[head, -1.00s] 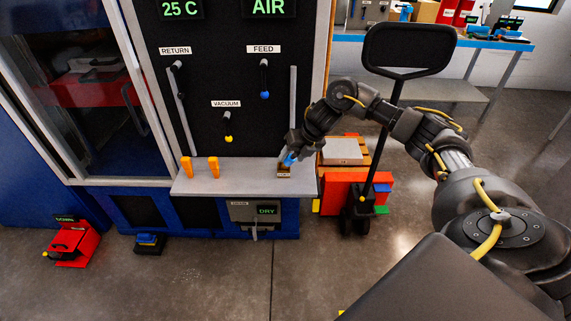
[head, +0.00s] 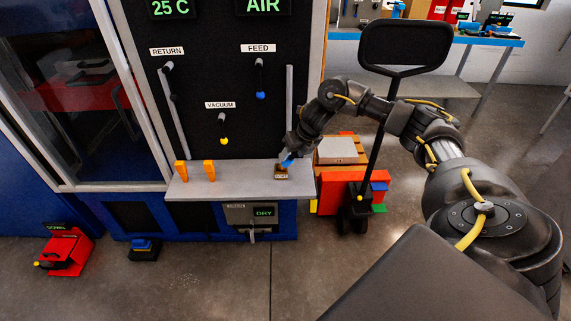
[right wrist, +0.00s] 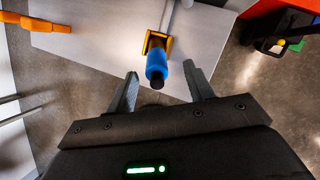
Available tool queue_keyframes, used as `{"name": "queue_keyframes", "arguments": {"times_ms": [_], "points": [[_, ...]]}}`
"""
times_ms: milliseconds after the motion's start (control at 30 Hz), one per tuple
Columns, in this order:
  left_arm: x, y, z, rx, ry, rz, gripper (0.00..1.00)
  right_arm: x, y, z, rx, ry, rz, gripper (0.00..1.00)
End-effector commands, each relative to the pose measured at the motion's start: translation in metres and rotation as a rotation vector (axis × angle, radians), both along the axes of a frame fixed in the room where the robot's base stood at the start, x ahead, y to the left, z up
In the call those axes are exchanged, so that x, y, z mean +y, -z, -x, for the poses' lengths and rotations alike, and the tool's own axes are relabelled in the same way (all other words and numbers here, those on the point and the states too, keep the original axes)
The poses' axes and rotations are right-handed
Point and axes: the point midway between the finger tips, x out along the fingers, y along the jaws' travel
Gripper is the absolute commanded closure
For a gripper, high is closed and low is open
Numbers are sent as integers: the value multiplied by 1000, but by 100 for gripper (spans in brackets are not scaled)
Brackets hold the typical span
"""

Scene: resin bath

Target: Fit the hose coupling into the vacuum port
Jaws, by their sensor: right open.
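The hose coupling is a blue cylinder (right wrist: 156,62) with a dark near end. In the right wrist view it stands in an orange-yellow holder (right wrist: 168,44) on the grey shelf; a light hose or rod shows behind it. My right gripper (right wrist: 160,72) is open, its fingers on either side of the coupling's near end with gaps at both sides. In the head view the gripper (head: 288,157) is at the shelf's right end and partly hides the coupling. The VACUUM fitting (head: 222,124), dark with a yellow tip, is on the black panel. My left gripper is out of view.
The grey shelf (head: 235,175) also carries two orange pegs (head: 209,170) at its left. RETURN (head: 168,68) and FEED (head: 260,75) fittings are higher on the panel. A pallet truck (head: 357,205) with coloured boxes stands just right of the shelf.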

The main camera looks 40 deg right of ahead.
Motion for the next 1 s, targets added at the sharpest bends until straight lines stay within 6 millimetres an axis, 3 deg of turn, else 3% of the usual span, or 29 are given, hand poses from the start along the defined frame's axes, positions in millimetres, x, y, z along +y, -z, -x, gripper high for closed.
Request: {"name": "queue_keyframes", "arguments": {"times_ms": [300,633,1000], "points": [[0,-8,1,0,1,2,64,9,38,-21,5,0,-2,47],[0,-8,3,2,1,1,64,9,43,-24,2,-3,0,49],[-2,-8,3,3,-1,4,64,9,43,-24,2,-3,0,97]]}}
